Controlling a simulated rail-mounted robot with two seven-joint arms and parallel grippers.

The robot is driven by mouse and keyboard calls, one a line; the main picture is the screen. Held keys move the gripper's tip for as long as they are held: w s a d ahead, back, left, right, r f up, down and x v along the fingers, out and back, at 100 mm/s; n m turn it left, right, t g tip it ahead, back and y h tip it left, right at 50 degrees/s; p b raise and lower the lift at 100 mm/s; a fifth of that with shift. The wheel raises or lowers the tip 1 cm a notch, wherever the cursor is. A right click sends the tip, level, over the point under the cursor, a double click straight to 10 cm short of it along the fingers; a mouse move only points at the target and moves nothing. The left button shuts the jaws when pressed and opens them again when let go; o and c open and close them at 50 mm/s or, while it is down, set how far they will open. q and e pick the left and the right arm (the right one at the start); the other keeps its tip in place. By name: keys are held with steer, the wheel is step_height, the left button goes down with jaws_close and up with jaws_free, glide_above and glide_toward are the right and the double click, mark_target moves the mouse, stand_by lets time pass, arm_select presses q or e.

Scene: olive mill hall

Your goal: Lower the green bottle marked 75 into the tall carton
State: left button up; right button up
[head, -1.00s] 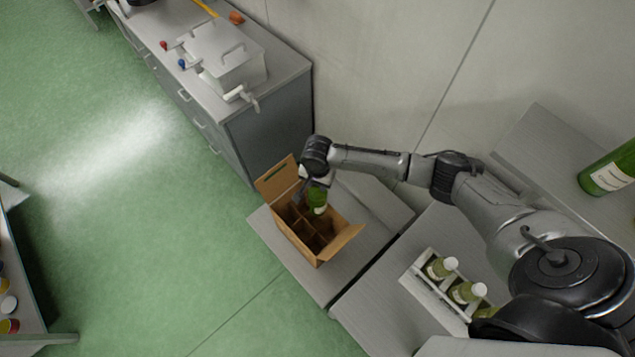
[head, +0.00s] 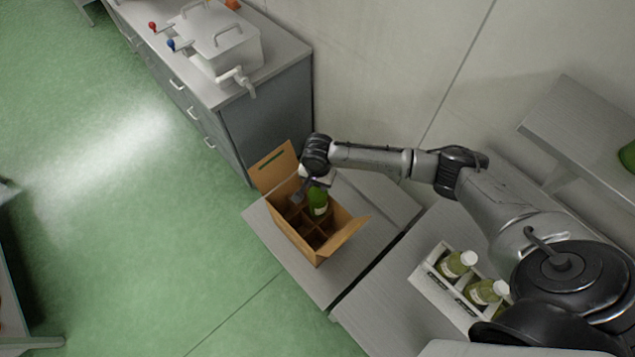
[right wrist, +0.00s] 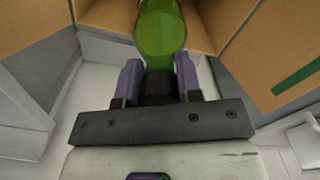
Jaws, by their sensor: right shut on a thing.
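The tall carton (head: 287,233) is an open brown box with inner dividers and raised flaps, standing on a low grey table. My right gripper (head: 312,184) is over the carton's far side, shut on the green bottle (head: 318,201). In the right wrist view the gripper (right wrist: 158,88) has its two purple-grey pads on either side of the dark neck of the bottle (right wrist: 161,32). The bottle's body points into the carton mouth; its lower end is hidden, so I cannot tell how deep it is. The number 75 is not readable. My left gripper is not in view.
A white carrier (head: 430,283) with several green, white-capped bottles stands on the grey bench at the right. A steel tank (head: 216,40) with a tap stands on the cabinet at the back left. A carton flap (head: 343,238) sticks out on the right. Green floor lies open at left.

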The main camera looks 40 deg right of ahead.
steer(key=shift+w+f+b, duration=0.1)
steer(key=shift+f+b, duration=2.15)
steer(key=shift+b, duration=0.3)
steer(key=shift+f, duration=0.2)
step_height(320, 180, down, 3)
steer(key=shift+r, duration=0.2)
steer(key=shift+f+b, duration=1.55)
steer(key=shift+f, duration=2.3)
steer(key=o, duration=0.9)
steer(key=shift+o, duration=1)
step_height(320, 180, up, 14)
steer(key=p, duration=0.3)
steer(key=shift+f, duration=0.1)
